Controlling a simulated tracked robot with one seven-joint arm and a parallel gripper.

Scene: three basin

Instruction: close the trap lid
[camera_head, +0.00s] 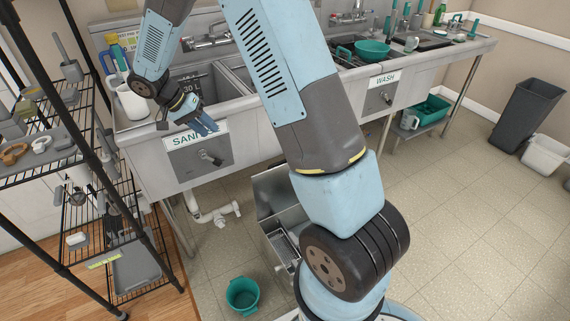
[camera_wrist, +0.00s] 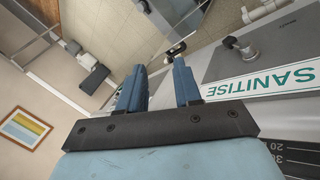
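A stainless steel trap box (camera_head: 283,246) stands on the floor below the sinks, partly hidden behind my arm. Its lid (camera_head: 280,192) appears raised upright at the back, so the trap looks open. My gripper (camera_head: 207,124) is in front of the left basin, by the SANITISE label, well above and to the left of the trap. In the wrist view my gripper (camera_wrist: 159,68) has its two blue fingers apart with nothing between them. A metal surface at the top of the wrist view may be the trap; I cannot tell.
The sink unit (camera_head: 135,137) with its drain handle (camera_head: 210,158) is right beside my gripper. White pipes (camera_head: 215,213) run below it. A teal bucket (camera_head: 242,295) stands on the floor left of the trap. A wire rack (camera_head: 90,190) is at left.

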